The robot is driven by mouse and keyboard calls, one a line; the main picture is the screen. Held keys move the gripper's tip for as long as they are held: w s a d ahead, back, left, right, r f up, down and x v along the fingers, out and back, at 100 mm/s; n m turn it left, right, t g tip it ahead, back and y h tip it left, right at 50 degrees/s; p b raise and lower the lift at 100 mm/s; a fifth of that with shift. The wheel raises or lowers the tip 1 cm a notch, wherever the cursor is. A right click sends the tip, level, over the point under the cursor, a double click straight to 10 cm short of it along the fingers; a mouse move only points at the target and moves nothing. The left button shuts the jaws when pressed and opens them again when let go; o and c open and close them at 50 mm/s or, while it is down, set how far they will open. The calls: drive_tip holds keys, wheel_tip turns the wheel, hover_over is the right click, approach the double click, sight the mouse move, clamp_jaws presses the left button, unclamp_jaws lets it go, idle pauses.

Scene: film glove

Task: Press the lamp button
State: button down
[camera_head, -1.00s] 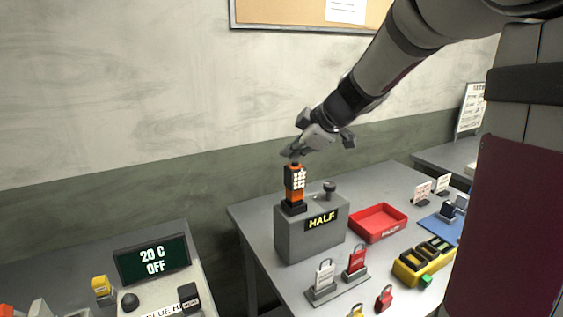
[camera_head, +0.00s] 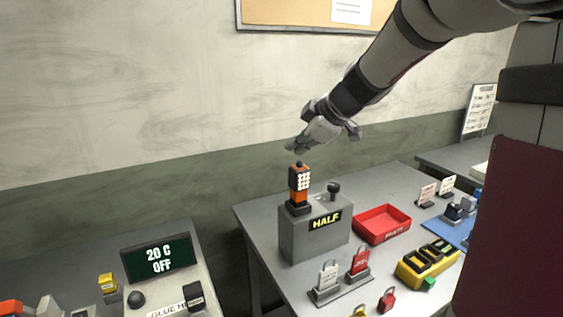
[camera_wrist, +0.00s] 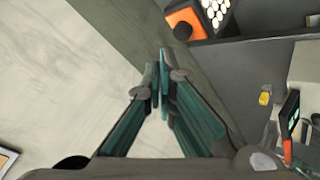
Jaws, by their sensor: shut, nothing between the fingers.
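The orange and black lamp (camera_head: 299,184) stands upright in a dark base on a grey box marked HALF (camera_head: 312,238). Its front panel shows bright white dots. A small dark cap on its top (camera_head: 297,164) may be the button; I cannot tell for sure. My gripper (camera_head: 291,148) is just above the lamp's top, with a small gap between them in the head view. In the wrist view, its two fingers (camera_wrist: 160,75) meet at the tips with nothing between them. The lamp also shows at the top of the wrist view (camera_wrist: 186,22), partly cut off.
A dark knob (camera_head: 333,188) stands on the box beside the lamp. A red tray (camera_head: 383,224), padlocks on a stand (camera_head: 342,284) and a yellow holder (camera_head: 427,263) share the table. A display reading 20 C OFF (camera_head: 157,258) is at left. The wall is behind.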

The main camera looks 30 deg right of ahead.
sight(298, 166)
wheel_tip(298, 166, up, 6)
drive_tip(key=shift+f+p, duration=0.1)
drive_tip(key=shift+p, duration=0.95)
drive_tip(key=s+a+f+m+g, duration=0.2)
drive_tip(key=s+a+m, duration=0.2)
drive_tip(key=s+a, duration=0.5)
drive_tip(key=s+a+f+m+g, duration=0.1)
drive_tip(key=s+a+f+m, duration=0.3)
drive_tip(key=s, duration=0.9)
drive_tip(key=s+a+f+m+h, duration=0.1)
drive_tip(key=s+m, duration=0.2)
drive_tip(key=s, duration=0.5)
drive_tip(key=shift+a+f+g+h, duration=0.15)
drive_tip(key=shift+f+g+h, duration=0.15)
drive_tip(key=shift+g+h, duration=0.1)
drive_tip(key=shift+w, duration=0.1)
